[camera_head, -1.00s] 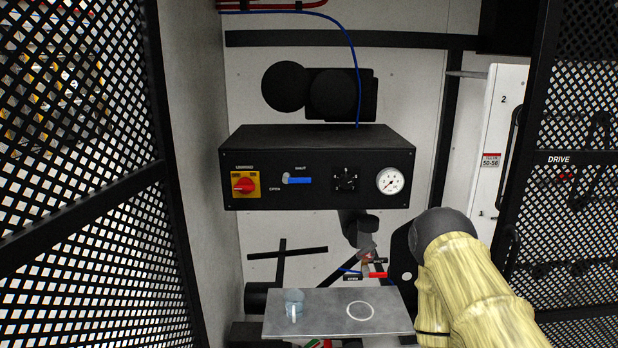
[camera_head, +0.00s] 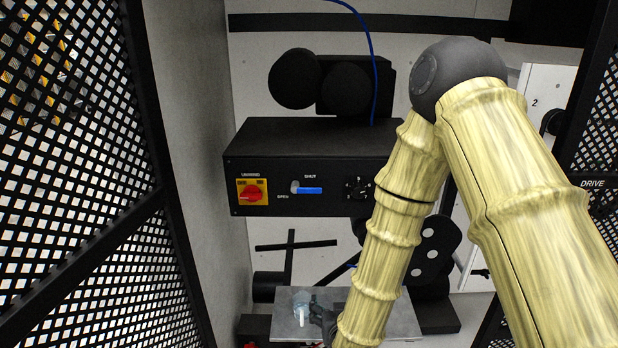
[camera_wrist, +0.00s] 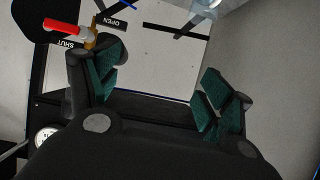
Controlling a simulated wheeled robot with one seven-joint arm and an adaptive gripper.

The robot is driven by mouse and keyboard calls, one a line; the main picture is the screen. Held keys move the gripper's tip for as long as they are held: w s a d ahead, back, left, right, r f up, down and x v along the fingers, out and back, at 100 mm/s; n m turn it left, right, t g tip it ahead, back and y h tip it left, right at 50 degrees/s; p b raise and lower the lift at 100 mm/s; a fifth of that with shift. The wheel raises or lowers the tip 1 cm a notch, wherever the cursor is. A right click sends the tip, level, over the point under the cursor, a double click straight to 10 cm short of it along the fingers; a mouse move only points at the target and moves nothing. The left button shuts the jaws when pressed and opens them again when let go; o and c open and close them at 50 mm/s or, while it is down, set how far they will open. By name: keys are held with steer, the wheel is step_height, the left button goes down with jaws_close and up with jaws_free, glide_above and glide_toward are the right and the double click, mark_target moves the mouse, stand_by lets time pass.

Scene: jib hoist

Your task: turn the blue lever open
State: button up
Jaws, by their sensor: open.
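The blue lever (camera_head: 308,190) is on the front of a black control box (camera_head: 300,165). It lies level, its handle pointing right from a pale pivot. "SHUT" is printed above it and "OPEN" to its lower left. My gripper (camera_head: 325,315) is below the box, over the metal shelf, apart from the lever and partly hidden by my arm. In the wrist view my gripper (camera_wrist: 160,76) is open, with green pads wide apart and nothing between them. The blue lever does not show in that view.
A red rotary switch (camera_head: 252,191) sits left of the lever and a black dial (camera_head: 357,188) right of it. A clear cup (camera_head: 301,308) stands on the metal shelf (camera_head: 400,318). A separate red lever (camera_wrist: 62,27) shows in the wrist view. Mesh panels (camera_head: 80,150) flank the space.

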mark_target(309, 190)
steer(key=w+a+r+t+p, duration=0.2)
steer(key=w+a+r+t, duration=0.1)
steer(key=r, duration=0.9)
steer(key=w+a+r+t+p, duration=0.2)
steer(key=a+r, duration=0.2)
steer(key=r, duration=0.8)
steer(key=shift+h, duration=0.3)
steer(key=w+p, duration=0.1)
steer(key=w, duration=0.2)
steer(key=w+p, duration=0.1)
steer(key=w, duration=0.3)
steer(key=w+p, duration=0.1)
steer(key=w, duration=0.2)
steer(key=shift+w+d+f, duration=0.2)
steer(key=shift+w+f, duration=0.05)
steer(key=shift+w, duration=0.1)
steer(key=shift+m, duration=0.3)
steer(key=c, duration=1.4)
